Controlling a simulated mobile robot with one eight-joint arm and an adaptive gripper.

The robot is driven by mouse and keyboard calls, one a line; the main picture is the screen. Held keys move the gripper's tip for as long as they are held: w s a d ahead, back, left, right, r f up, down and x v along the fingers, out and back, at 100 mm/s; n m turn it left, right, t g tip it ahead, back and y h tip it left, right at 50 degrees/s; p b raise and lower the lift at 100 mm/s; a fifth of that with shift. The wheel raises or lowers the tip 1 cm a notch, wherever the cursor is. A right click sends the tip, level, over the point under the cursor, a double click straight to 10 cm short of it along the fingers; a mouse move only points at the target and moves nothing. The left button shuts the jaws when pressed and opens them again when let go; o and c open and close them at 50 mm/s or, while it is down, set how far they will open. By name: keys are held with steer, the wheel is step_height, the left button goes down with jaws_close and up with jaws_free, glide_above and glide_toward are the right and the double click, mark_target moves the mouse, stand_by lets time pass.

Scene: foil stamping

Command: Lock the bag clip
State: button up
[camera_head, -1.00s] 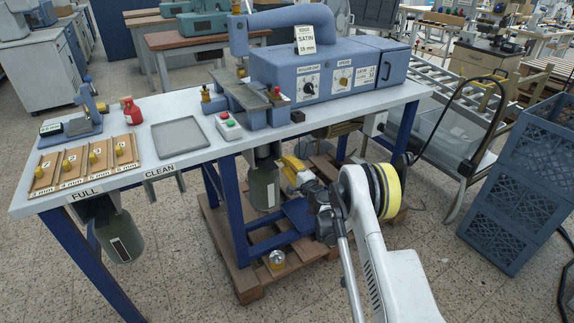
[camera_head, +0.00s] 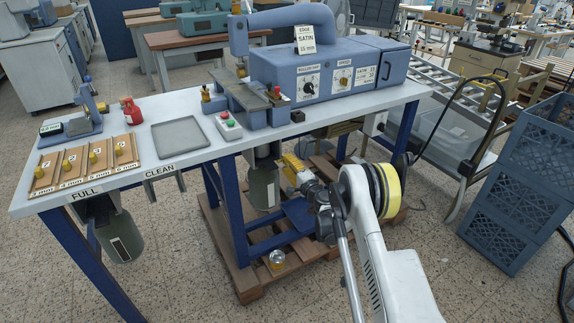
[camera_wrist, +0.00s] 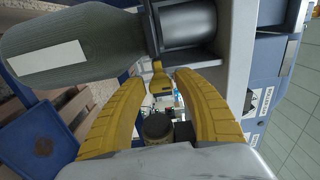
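A grey-green bag (camera_head: 263,187) hangs under the machine table. In the wrist view the bag (camera_wrist: 100,38) lies at upper left, with a blank white label, next to a dark cylindrical outlet (camera_wrist: 188,24). A dark band with a small yellow lever (camera_wrist: 160,76), apparently the bag clip, sits where bag and outlet meet. My gripper (camera_wrist: 158,84) has its two yellow fingers spread, with the lever between their tips. I cannot tell whether they touch it. In the head view my gripper (camera_head: 291,166) is below the table edge, right of the bag; the clip is not distinguishable there.
The blue table leg (camera_head: 233,210) and wooden pallet (camera_head: 250,283) stand close by. A small can (camera_head: 277,259) sits on the pallet. Another bag (camera_head: 120,236) hangs at left, near the FULL label. Blue crates (camera_head: 525,180) stand at right, with open floor in front.

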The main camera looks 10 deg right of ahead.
steer(key=v, duration=0.7)
steer(key=shift+s, duration=0.25)
steer(key=shift+d, duration=0.1)
steer(key=s+a+r+n+g+y, duration=0.15)
steer(key=a+r+n, duration=0.25)
steer(key=r, duration=0.7)
steer(key=s+a+r+n+g+h, duration=0.1)
steer(key=s+a+r+n+g, duration=0.3)
steer(key=s+r, duration=0.65)
steer(key=s+d+n+g+h, duration=0.2)
steer(key=s+d+n+h, duration=0.1)
steer(key=s, duration=1.4)
steer(key=s+d+f+n+g+h, duration=0.1)
steer(key=s+d+n+g+h, duration=0.1)
steer(key=s, duration=1.5)
steer(key=shift+s+d+n+g+h, duration=0.25)
steer(key=shift+d+n+g+h, duration=0.1)
steer(key=shift+d+n+h, duration=0.2)
steer(key=shift+f, duration=0.1)
